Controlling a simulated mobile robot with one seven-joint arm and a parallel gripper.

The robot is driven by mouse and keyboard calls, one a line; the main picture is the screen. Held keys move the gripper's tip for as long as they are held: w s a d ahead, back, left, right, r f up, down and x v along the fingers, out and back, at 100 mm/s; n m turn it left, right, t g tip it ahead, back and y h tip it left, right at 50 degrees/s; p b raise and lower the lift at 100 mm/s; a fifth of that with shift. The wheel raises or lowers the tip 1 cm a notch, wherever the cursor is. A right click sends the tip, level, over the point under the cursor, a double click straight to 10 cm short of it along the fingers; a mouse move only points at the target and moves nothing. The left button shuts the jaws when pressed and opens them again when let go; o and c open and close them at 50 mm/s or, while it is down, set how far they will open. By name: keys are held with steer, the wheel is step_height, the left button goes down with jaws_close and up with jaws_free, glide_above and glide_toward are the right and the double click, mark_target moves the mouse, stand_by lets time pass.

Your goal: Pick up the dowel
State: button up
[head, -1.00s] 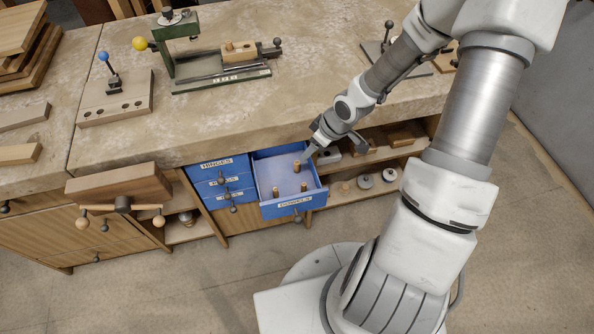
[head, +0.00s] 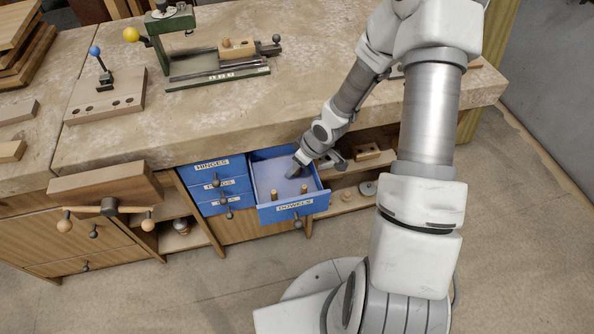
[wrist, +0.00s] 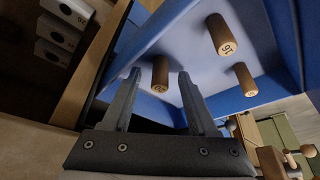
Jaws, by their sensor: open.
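Three upright wooden dowels stand in the open blue drawer (head: 324,196) labelled DOWELS. Two show in the head view, one at the left (head: 274,194) and one at the right (head: 304,190); the third is hidden behind my gripper (head: 295,172). In the wrist view, one dowel (wrist: 160,74) appears between the two fingertips, with a gap on each side. A thicker dowel (wrist: 222,34) marked 16 and a thinner dowel (wrist: 245,80) stand to the right, outside the fingers. My gripper is open and empty, reaching down into the back of the drawer.
The bench top (head: 200,120) overhangs close behind the drawer. Shut blue drawers (head: 220,183) sit to its left, and an open shelf (head: 345,180) with wooden blocks is to its right. A wooden vise (head: 108,185) projects at the left. A green press (head: 160,35) stands on the bench.

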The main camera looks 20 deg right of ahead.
jaws_close()
steer(key=shift+r, duration=0.15)
stand_by(0.4)
